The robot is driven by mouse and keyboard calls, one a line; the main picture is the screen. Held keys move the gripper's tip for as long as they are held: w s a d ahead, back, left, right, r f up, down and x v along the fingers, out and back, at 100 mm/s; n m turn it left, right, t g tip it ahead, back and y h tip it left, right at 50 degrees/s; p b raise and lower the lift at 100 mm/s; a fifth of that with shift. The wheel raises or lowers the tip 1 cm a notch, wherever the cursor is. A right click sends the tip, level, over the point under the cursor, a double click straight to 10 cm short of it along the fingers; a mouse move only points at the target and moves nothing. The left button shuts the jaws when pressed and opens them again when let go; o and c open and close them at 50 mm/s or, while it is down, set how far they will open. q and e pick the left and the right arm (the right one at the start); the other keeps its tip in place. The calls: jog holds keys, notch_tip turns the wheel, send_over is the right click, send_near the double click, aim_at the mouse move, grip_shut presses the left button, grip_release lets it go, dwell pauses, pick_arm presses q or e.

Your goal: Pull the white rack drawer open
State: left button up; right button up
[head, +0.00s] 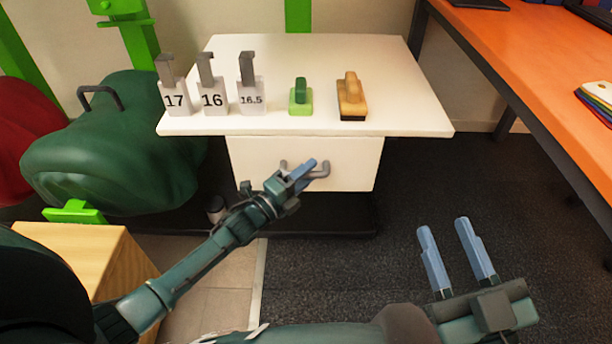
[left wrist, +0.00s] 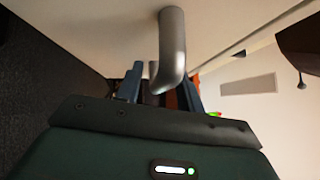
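The white rack drawer (head: 250,165) is under the white table top, and its front looks flush and closed. A grey bar handle (head: 322,170) stands out from the drawer front; it also shows in the left wrist view (left wrist: 172,45). My left gripper (head: 304,170) is at the handle, partly covering it in the head view. In the left wrist view its two fingers (left wrist: 160,88) stand apart with the handle's bent end between them, and a gap shows beside the left finger. My right gripper (head: 459,255) is open and empty, low at the right, away from the drawer.
The white table top (head: 300,60) holds number blocks marked 17, 16 and 16.5, a green block (head: 300,97) and a wooden-handled brush (head: 351,97). The dark floor before the drawer's right side is clear.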

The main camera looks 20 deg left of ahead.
pick_arm(q)
jog(key=shift+c, duration=0.5)
grip_shut()
